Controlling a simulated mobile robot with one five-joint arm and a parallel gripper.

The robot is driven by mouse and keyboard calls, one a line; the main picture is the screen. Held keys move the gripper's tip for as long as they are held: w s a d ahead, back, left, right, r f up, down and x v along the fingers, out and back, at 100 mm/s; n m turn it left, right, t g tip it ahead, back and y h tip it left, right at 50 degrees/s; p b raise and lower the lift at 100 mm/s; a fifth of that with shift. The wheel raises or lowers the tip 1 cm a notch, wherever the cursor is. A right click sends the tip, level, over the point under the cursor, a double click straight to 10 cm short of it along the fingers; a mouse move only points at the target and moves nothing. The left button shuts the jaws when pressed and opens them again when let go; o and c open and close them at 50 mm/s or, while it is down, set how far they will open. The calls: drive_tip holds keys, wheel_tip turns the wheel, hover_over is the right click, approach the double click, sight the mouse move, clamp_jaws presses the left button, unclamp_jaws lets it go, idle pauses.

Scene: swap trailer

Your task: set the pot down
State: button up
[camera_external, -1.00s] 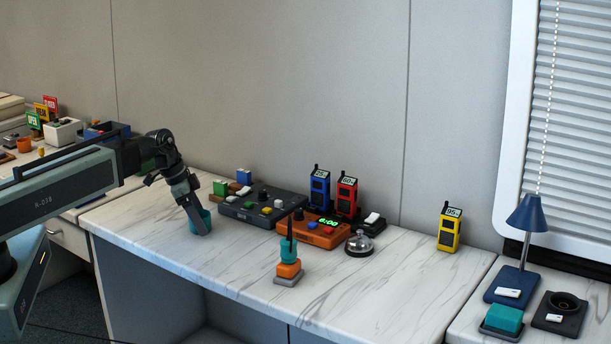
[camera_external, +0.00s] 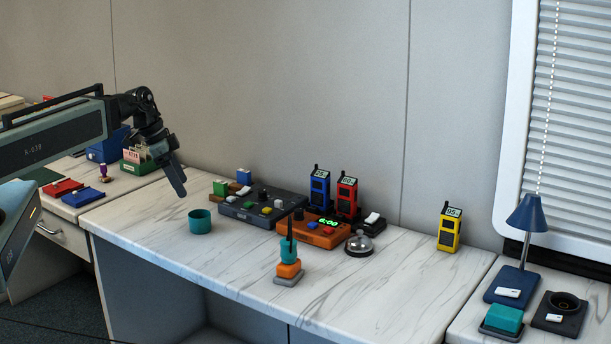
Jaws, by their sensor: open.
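A small teal pot (camera_external: 200,221) stands upright on the white marble-patterned counter (camera_external: 225,263), near its left end. My gripper (camera_external: 179,188) is open and empty. It hangs above and to the left of the pot in the picture, apart from it, with its fingers pointing down. The inside of the pot is too small to make out.
A dark control box (camera_external: 262,203) and an orange clock unit (camera_external: 315,231) stand right of the pot. An orange and teal stacked item (camera_external: 289,262) stands near the front edge. A silver bell (camera_external: 360,244) and a yellow radio (camera_external: 449,229) are farther right. The front left counter is clear.

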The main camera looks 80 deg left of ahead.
drive_tip(key=shift+w+d, duration=0.1)
drive_tip(key=w+d+f+g+h, duration=0.1)
drive_tip(key=w+d, duration=0.4)
drive_tip(key=d, duration=0.5)
drive_tip(key=w+d+g, duration=0.1)
drive_tip(key=w+d, duration=0.3)
drive_tip(key=d, duration=0.6)
drive_tip(key=d+g+y, duration=0.1)
drive_tip(key=d+g, duration=0.1)
drive_tip(key=d, duration=2)
drive_tip(key=shift+w+f+g, duration=0.3)
drive_tip(key=shift+f, duration=0.15)
